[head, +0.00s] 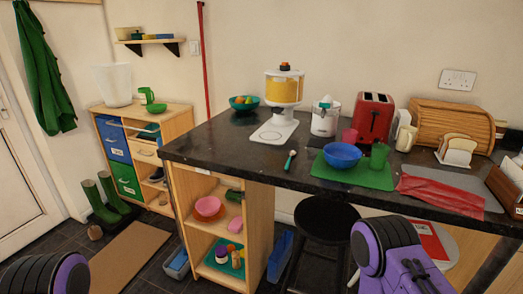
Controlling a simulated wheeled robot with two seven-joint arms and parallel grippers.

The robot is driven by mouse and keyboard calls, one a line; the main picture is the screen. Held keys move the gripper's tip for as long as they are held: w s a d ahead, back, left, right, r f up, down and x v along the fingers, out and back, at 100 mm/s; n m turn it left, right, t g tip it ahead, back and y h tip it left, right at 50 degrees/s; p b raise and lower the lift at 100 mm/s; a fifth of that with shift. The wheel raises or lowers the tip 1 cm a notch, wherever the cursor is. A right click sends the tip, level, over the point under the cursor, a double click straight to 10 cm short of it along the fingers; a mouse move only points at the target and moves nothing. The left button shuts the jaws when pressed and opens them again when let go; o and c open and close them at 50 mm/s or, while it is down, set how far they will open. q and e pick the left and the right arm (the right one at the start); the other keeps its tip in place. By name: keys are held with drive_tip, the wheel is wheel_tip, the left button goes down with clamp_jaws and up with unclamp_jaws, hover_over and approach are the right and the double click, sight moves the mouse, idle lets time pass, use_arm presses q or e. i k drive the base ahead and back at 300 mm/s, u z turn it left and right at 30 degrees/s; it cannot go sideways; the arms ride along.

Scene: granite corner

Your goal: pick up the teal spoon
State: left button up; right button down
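The teal spoon (289,162) lies on the dark granite counter (225,150), near its front edge and left of the green mat. Its upper end looks pale and its handle teal. Only purple and black parts of my arms show, at the bottom left and bottom right. Both are well below and apart from the spoon. The fingers of both grippers are out of view.
A blue bowl (342,155) and a green cup (379,156) stand on the green mat (335,176), right of the spoon. The counter left of the spoon is clear. A black stool (327,218) stands below the counter.

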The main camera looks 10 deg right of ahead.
sight(292, 153)
drive_tip(key=z, duration=0.3)
drive_tip(key=i, duration=0.85)
drive_tip(key=z, duration=0.55)
